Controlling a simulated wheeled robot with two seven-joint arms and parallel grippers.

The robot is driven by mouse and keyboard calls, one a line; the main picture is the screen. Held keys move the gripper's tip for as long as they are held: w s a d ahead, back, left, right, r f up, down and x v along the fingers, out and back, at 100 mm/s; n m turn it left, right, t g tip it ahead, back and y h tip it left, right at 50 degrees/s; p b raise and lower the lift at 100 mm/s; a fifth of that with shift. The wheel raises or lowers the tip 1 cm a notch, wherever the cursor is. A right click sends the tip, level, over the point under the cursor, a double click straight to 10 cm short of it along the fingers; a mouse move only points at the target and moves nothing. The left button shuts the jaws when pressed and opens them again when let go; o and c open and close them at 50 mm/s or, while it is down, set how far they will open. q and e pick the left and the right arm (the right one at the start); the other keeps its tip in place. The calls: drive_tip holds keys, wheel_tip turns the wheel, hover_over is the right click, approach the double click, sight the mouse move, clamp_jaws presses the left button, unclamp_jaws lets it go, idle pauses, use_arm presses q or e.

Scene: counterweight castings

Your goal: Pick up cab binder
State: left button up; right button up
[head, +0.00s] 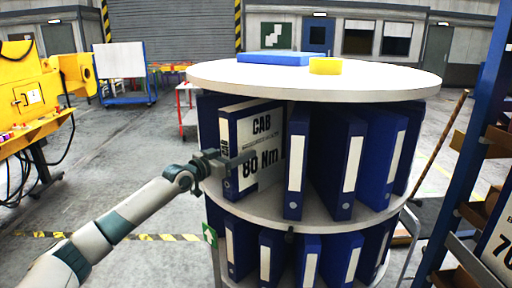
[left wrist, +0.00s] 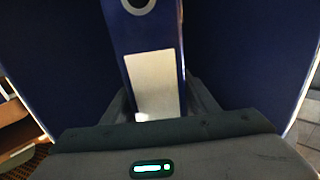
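The cab binder (head: 261,126) stands upright on the upper shelf of a round rack, with "CAB" and "80 Nm" on its white side. In the left wrist view a blue spine with a pale label (left wrist: 154,82) lies between the fingers (left wrist: 158,102) of this gripper. The fingers flank the spine closely; whether they press on it is not clear. The far finger is hidden in the head view. My right gripper is not in view.
More blue binders (head: 338,165) stand to the right on the same shelf (head: 300,212), and several below. The round top (head: 220,76) carries a blue item (head: 275,58) and a yellow item (head: 325,66). A blue upright rack (head: 468,150) stands close on the right.

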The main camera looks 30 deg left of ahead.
use_arm(q)
drive_tip(key=c, duration=1)
drive_tip(key=shift+r, duration=0.15)
clamp_jaws()
drive_tip(key=shift+r, duration=0.2)
